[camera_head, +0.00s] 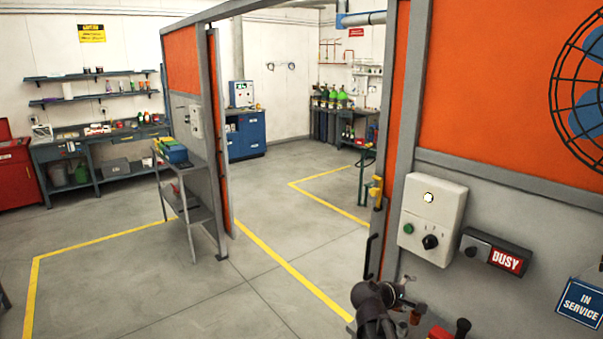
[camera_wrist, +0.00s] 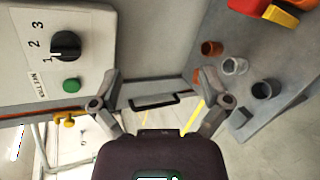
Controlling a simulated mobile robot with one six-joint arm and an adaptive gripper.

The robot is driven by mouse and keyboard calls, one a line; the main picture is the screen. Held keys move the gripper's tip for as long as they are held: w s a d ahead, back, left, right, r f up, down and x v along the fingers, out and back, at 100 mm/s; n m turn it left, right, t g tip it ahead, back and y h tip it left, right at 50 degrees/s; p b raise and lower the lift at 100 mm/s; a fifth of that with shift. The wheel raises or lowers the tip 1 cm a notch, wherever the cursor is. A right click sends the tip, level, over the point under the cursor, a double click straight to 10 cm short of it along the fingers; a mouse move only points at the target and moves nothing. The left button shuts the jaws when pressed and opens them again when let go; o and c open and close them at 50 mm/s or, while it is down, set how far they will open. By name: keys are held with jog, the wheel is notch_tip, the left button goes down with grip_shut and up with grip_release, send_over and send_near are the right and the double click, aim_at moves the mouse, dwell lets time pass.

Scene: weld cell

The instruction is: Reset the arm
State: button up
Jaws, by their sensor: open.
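My gripper (camera_wrist: 160,78) is open and empty in the wrist view, its two fingers spread apart with a gap between them. In the head view my dark arm end shows at the bottom right, in front of the grey wall panel and below the white control box (camera_head: 433,217). The box carries a green button (camera_head: 408,228) and a black rotary knob (camera_head: 430,241). In the wrist view the knob (camera_wrist: 66,45) has the numerals 1, 2 and 3 beside it, and the green button (camera_wrist: 71,85) is near my left finger. No contact is visible there.
A red BUSY sign (camera_head: 506,260) and blue IN SERVICE sign (camera_head: 581,302) are right of the box. A grey shelf (camera_wrist: 222,105) with small cups lies at the wrist view's right. A black handle (camera_wrist: 160,101) lies beyond my fingers. Open floor (camera_head: 200,300) spreads left.

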jog(key=s+a+f+m+g+y+b, duration=0.1)
jog(key=s+a+f+m+g+y, duration=0.5)
jog(key=s+a+f+m+y, duration=0.4)
jog(key=shift+s+a+f+y, duration=0.9)
jog(key=shift+s+a+f, duration=0.4)
jog(key=shift+s+a, duration=0.4)
jog(key=shift+d, duration=0.1)
